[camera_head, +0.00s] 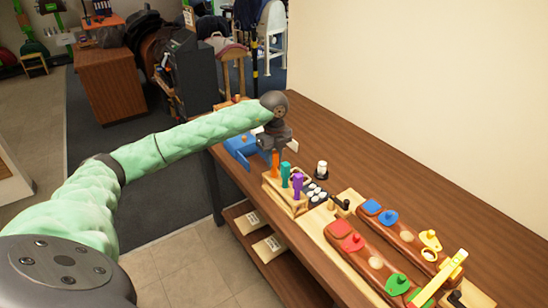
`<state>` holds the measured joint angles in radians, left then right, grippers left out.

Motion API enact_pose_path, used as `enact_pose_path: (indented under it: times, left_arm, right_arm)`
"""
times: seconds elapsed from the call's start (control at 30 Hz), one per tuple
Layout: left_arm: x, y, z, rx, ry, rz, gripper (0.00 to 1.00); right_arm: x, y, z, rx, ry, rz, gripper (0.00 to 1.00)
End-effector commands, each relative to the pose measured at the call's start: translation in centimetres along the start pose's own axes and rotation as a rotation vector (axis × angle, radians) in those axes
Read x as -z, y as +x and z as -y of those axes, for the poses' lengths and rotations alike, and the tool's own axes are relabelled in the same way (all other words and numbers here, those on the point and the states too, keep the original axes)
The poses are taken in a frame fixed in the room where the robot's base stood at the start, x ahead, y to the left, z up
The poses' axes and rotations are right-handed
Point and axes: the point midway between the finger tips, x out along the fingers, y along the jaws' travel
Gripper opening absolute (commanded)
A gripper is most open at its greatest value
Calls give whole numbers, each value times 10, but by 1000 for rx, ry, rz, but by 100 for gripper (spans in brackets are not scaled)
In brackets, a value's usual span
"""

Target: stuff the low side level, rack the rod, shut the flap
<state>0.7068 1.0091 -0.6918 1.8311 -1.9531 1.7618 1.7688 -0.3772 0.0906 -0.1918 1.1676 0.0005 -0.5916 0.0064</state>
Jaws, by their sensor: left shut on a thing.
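My left gripper (275,145) is above the back end of a wooden rack (272,188) and shut on the top of an orange-handled rod (276,165). The rod is upright at the rack; whether its foot is seated is too small to tell. A teal-handled rod (285,174) and a purple-handled one (298,183) stand beside it. Two long brown panels (375,265) lie at the right, with a red flap (340,228) and a blue flap (371,207) at their far ends. My right gripper is out of view.
A black tray (318,201) with several white wads is beside the rack, and a small white item (321,169) stands behind it. A blue tray (243,152) is at the bench's far end. The bench (440,195) is clear along the wall. Bags (253,222) lie on the lower shelf.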

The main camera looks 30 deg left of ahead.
Motion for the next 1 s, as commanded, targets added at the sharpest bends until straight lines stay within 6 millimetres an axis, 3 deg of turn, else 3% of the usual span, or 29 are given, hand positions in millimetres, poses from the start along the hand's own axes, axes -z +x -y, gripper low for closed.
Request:
enact_pose_path:
  times: [0.37,0.4,0.5,0.83,1.0]
  left_arm:
    - [0,3,0,0,0,0,5]
    - [0,3,0,0,0,0,28]
    - [0,3,0,0,0,0,47]
    - [0,2,0,0,0,0,47]
    - [0,-14,1,3,1,1,47]
  right_arm:
    - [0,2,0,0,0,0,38]
    - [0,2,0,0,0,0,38]
    - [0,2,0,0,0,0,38]
    - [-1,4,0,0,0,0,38]
    - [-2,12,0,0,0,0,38]
